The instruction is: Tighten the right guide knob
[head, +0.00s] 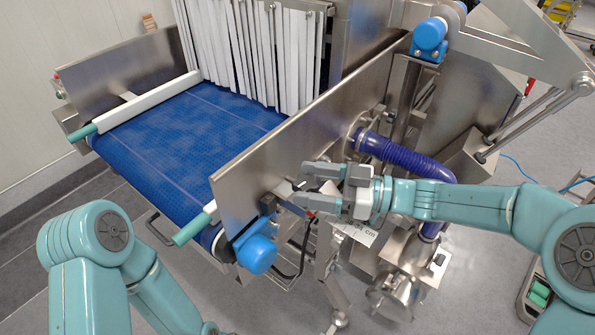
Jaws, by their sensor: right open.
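The right guide (208,210) is a pale rail with a teal rod end (188,230), at the near right corner of the blue belt. A steel side plate stands beside it. My right gripper (300,186) reaches in from the right, on the outer side of this plate, with its fingers pointing left. Its jaws are open. A small pale metal piece (284,189) shows at the plate just beyond the fingertips; I cannot tell if it is the right guide knob or if the fingers touch it. My left arm is at lower left; its gripper is out of view.
The blue belt (200,125) runs into a tunnel behind white strip curtains (250,50). A blue motor cap (257,254) sits below the gripper. A ribbed dark blue hose (405,155) passes close behind my right wrist. The left guide (135,108) lies along the far belt edge.

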